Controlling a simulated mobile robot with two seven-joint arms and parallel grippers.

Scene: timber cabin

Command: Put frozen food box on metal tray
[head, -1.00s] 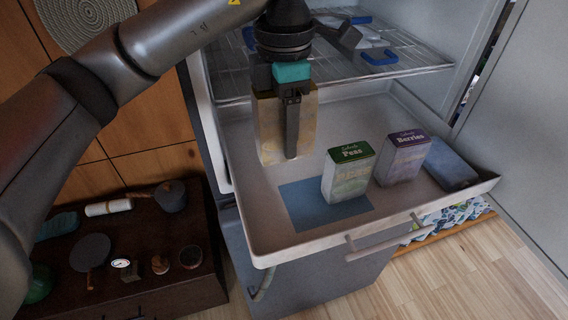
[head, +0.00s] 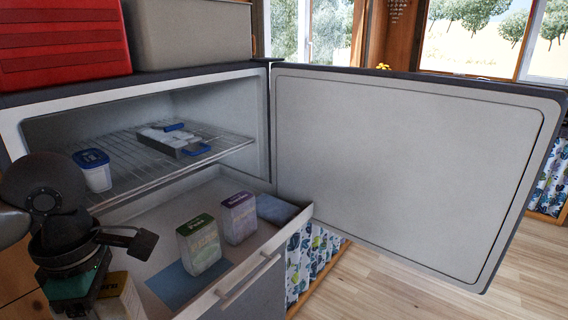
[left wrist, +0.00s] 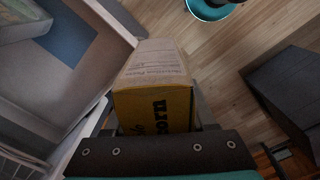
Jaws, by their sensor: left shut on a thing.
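My left gripper (head: 95,285) is at the lower left of the head view, shut on a yellow frozen corn box (head: 122,300). In the left wrist view, the same box (left wrist: 155,98) sits between the fingers, with part of the word "corn" showing. The box is held in the air near the drawer's side wall, with wood floor behind it. In the head view its lower part is cut off by the frame edge. My right gripper is not in view.
The open freezer drawer (head: 262,262) holds a peas box (head: 199,245), a berries box (head: 238,218) and flat blue packs. Above it, a wire rack (head: 120,160) carries a blue-lidded tub (head: 93,170). The open freezer door (head: 400,165) blocks the right. Dark furniture (left wrist: 290,92) stands right in the wrist view.

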